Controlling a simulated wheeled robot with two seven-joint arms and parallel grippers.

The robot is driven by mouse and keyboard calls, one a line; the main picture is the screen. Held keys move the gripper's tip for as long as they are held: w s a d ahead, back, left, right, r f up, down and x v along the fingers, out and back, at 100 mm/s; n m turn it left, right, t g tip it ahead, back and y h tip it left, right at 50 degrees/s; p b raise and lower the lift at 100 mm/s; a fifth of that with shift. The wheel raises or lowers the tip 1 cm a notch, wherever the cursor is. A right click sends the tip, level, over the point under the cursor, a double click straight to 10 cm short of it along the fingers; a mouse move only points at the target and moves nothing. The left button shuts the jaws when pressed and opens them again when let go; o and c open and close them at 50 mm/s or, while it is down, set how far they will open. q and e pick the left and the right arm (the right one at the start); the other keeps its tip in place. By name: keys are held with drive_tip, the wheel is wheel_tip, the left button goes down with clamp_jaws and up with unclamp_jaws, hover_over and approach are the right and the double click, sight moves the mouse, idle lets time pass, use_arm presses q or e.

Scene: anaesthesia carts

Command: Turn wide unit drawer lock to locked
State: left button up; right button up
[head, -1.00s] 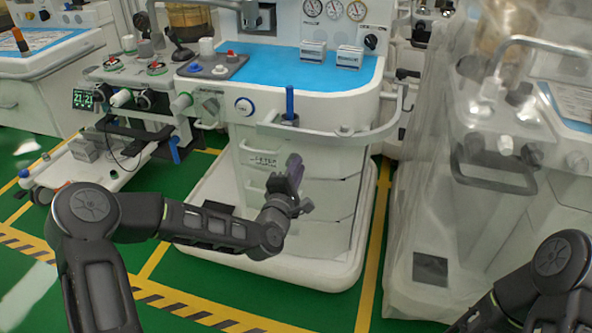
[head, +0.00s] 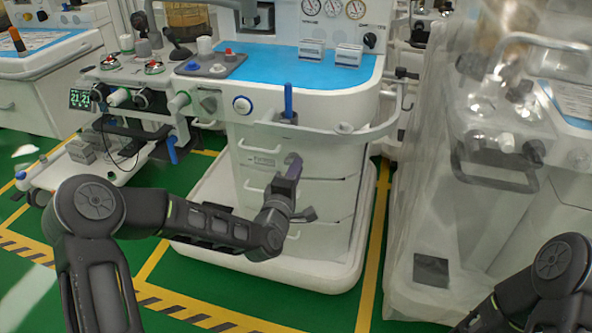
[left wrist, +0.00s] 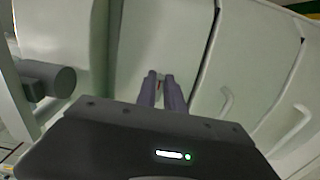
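The wide unit (head: 230,170) is the white cart in the middle of the head view, with stacked drawers on its front. My left gripper (head: 293,163) is in front of the upper drawers. In the left wrist view its two purple fingers (left wrist: 161,82) point at a pale drawer front (left wrist: 165,40), close together with a narrow gap between them. A small reddish spot (left wrist: 159,85) shows between the fingertips; I cannot tell whether it is the lock or whether the fingers touch it. No lock can be made out in the head view. My right gripper is out of view.
A white rail (head: 340,131) with a blue upright stick (head: 288,100) runs above the drawers. A plastic-covered cart (head: 425,200) stands to the right. A trolley with a lit display (head: 80,98) stands to the left.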

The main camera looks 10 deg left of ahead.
use_arm(q)
drive_tip(key=o, duration=0.5)
drive_tip(key=s, duration=0.5)
drive_tip(key=s+p, duration=0.1)
drive_tip(key=s, duration=0.1)
drive_tip(key=shift+s+a, duration=0.25)
drive_tip(key=shift+s, duration=0.15)
